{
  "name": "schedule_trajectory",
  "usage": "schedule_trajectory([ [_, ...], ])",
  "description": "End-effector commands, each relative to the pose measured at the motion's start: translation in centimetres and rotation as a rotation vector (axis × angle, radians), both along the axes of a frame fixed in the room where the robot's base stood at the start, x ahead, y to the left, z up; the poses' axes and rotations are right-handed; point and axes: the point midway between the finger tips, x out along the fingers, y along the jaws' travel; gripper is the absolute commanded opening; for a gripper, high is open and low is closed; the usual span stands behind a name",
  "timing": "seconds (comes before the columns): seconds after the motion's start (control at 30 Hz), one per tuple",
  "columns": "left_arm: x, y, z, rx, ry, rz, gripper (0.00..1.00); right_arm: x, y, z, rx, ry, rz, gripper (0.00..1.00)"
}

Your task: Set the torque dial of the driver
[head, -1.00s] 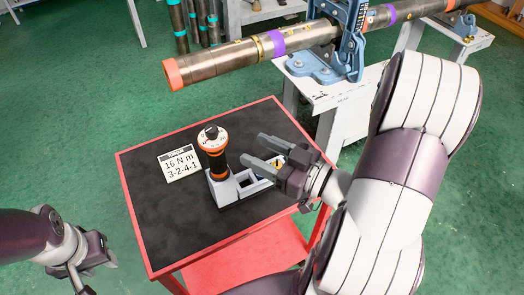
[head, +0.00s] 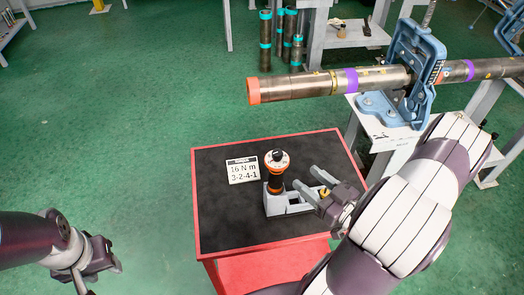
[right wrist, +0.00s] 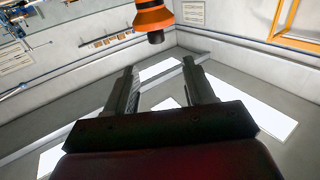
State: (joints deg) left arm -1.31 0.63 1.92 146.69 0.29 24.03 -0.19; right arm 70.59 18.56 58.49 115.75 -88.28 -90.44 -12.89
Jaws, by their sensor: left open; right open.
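The driver (head: 276,182) stands upright in a grey holder (head: 290,207) on the cart. It has a black and orange body with a white dial (head: 278,158) on top. A white card (head: 243,170) beside it reads "16 N m" and "3-2-4-1". My right gripper (head: 304,180) is open and empty, just right of the driver, with its fingers pointing towards it and apart from it. In the right wrist view the orange and black end of the driver (right wrist: 154,16) shows beyond the open fingers (right wrist: 160,85). My left gripper (head: 95,270) is at the lower left, away from the cart.
The cart has a black top with a red rim (head: 197,220). A long pipe (head: 310,86) is clamped in a blue vise (head: 415,65) on a light stand behind the cart. More pipes (head: 266,40) stand upright at the back. The left half of the cart top is clear.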

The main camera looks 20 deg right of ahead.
Motion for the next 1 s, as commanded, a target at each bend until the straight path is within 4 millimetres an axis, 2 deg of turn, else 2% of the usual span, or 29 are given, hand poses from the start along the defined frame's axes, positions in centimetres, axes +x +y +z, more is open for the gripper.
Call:
schedule_trajectory([
  [0.3,0.0,0.0,2.5,0.000,-0.001,0.000,0.43,6.9,2.6,0.4,0.001,0.001,0.011,0.54],
  [0.5,0.0,0.0,3.4,0.000,-0.001,0.000,0.43,10.1,3.4,0.3,0.001,0.001,0.005,0.54],
  [0.7,0.0,0.0,3.6,0.000,-0.001,0.000,0.43,11.4,3.7,0.1,0.002,0.002,0.002,0.54],
  [0.93,0.0,0.0,3.6,0.000,-0.001,0.000,0.43,11.4,3.7,0.1,0.002,0.002,0.001,0.54],
  [0.97,0.0,0.0,3.6,0.000,-0.001,0.000,0.43,11.4,3.7,0.1,0.002,0.002,0.001,0.47],
  [1.0,0.0,0.0,3.6,0.000,-0.001,0.000,0.43,11.4,3.7,0.1,0.002,0.002,0.001,0.34],
])
